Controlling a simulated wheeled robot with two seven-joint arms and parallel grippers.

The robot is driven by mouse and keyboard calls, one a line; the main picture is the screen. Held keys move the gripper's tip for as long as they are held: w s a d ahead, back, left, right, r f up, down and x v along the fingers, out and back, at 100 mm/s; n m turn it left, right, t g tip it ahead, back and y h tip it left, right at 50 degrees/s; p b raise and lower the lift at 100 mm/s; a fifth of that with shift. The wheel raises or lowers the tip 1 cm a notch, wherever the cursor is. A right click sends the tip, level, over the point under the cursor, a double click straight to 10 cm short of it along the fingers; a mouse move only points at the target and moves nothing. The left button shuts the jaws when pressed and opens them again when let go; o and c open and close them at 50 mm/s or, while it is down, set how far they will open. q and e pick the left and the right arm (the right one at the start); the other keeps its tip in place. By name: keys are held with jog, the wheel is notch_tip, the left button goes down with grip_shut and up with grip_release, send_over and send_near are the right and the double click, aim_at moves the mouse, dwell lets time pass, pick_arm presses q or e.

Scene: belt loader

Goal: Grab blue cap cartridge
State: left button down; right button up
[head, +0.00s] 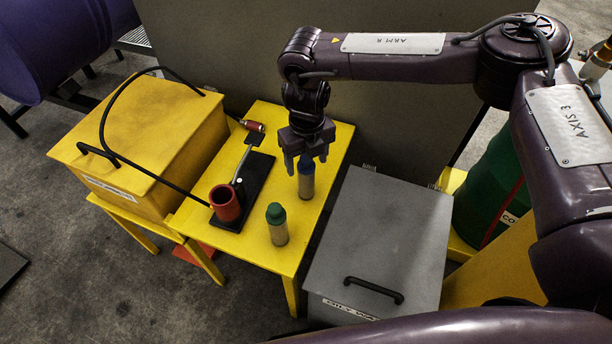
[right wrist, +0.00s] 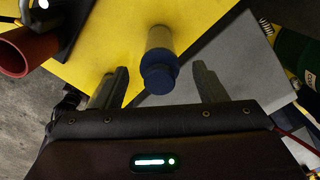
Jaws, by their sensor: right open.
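The blue cap cartridge (head: 306,181) stands upright on the yellow table (head: 330,160), toward its right edge. My right gripper (head: 305,165) is open above it, with its fingers pointing down around the top of the cartridge. In the right wrist view the blue cap (right wrist: 159,78) shows between the two open fingers (right wrist: 160,88), with a gap on each side. A second cartridge with a green cap (head: 276,220) stands upright nearer the table's front edge. My left gripper is not in view.
A red cup (head: 225,203) on a black base with a lever stands left of the cartridges. A yellow box (head: 150,125) with a black hose is at the left. A grey lidded bin (head: 385,235) stands right of the table. A green drum (head: 490,190) is further right.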

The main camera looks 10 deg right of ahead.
aim_at(306, 168)
notch_tip(306, 168, down, 4)
jog(key=shift+w+r, duration=0.1)
jog(key=shift+r, duration=0.05)
jog(key=shift+c, duration=0.3)
jog(key=c, duration=1.1)
jog(key=shift+c, duration=0.2)
jog(key=shift+r, duration=0.1)
